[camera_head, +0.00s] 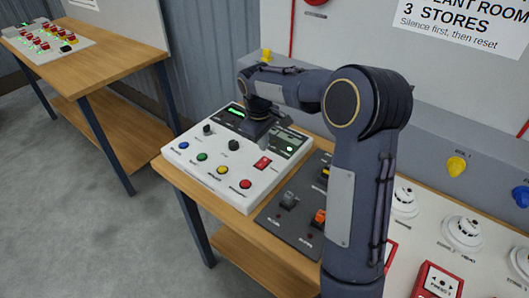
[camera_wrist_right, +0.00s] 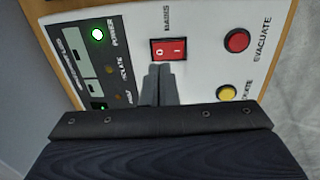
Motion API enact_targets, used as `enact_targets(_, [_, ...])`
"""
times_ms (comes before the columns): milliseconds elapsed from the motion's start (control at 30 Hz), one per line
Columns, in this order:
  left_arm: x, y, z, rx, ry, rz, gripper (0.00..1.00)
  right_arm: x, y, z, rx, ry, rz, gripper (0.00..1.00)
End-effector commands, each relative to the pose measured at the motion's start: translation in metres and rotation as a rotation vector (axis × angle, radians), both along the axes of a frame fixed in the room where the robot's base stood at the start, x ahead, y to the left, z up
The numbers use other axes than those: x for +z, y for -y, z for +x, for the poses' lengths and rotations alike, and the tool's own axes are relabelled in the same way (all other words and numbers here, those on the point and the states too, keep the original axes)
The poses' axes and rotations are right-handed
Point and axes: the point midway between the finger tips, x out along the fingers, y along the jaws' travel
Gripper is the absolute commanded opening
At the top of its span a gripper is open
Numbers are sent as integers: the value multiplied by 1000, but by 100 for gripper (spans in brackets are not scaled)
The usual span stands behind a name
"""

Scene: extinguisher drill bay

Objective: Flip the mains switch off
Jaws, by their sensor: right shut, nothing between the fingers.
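The mains switch (camera_head: 262,163) is a red rocker on the sloping white panel (camera_head: 205,172). In the right wrist view the mains switch (camera_wrist_right: 168,49) carries the marks O and I, with the word MAINS beside it. A green POWER light (camera_wrist_right: 97,35) is lit near it. My right gripper (camera_head: 266,141) is above the panel, just behind the switch. In the wrist view my right gripper (camera_wrist_right: 160,70) is shut and empty, its tips at the switch's lower edge. I cannot tell whether they touch it. My left gripper is not in view.
Red (camera_wrist_right: 236,41) and yellow (camera_wrist_right: 227,93) buttons sit close to the switch. A dark panel with an orange switch (camera_head: 319,216) lies to the right, partly behind my right arm. White detectors (camera_head: 461,232) and a red call point (camera_head: 437,283) are farther right.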

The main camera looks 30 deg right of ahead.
Motion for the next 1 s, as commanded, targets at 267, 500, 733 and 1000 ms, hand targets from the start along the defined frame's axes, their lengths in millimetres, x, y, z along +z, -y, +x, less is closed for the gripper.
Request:
enact_targets(267, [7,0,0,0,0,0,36,-41,5,2,1,-1,1,0])
enact_targets(500, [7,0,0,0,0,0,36,-51,6,2,1,1,0,0])
enact_targets(733, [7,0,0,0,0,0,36,-51,6,2,1,1,0,0])
enact_targets(1000, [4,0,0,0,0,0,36,-57,8,3,1,-3,1,0])
